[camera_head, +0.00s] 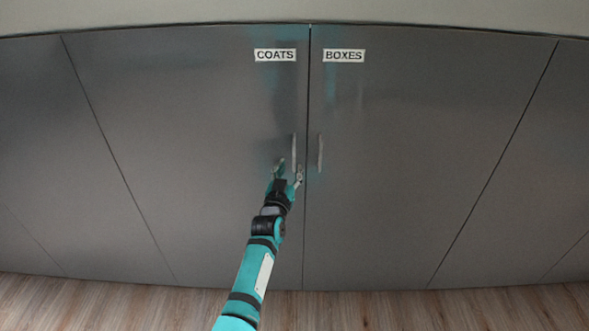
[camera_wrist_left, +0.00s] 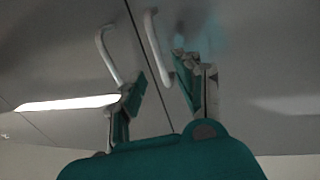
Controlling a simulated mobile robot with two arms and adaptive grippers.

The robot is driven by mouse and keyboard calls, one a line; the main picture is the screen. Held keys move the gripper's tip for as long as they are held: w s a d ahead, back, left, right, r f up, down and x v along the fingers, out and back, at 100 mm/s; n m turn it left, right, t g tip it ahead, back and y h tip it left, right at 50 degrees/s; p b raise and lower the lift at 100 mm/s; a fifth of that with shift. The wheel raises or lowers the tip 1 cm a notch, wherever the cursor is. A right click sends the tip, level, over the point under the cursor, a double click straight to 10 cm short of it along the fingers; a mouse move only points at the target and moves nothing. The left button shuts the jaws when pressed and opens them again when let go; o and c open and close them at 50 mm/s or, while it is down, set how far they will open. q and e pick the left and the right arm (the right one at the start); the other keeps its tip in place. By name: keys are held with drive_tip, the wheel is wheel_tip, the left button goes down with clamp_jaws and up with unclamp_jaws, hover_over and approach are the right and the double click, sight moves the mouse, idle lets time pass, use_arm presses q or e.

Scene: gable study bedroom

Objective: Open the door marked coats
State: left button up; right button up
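The grey door marked COATS (camera_head: 190,120) is shut, flush with its neighbour. Its white label (camera_head: 275,55) is near the top right corner. Its pale vertical bar handle (camera_head: 294,150) is by the right edge. My left gripper (camera_head: 290,168) is open at the handle's lower end. In the left wrist view the open fingers (camera_wrist_left: 163,85) stand on either side of a handle (camera_wrist_left: 156,45), which seems to be the coats one. Whether they touch it I cannot tell. My right gripper is not in view.
The door marked BOXES (camera_head: 420,130) is shut on the right, its handle (camera_head: 320,153) close to the coats handle across a narrow seam. More grey panels stand at both sides. The wooden floor (camera_head: 450,310) in front looks clear.

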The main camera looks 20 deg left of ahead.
sight(294, 159)
use_arm(q)
drive_tip(key=w+b, duration=0.4)
drive_tip(key=w, duration=0.1)
drive_tip(key=shift+w+a+f, duration=0.15)
drive_tip(key=shift+a+f, duration=0.05)
drive_tip(key=shift+w+r, duration=0.2)
drive_tip(key=shift+w, duration=0.25)
clamp_jaws()
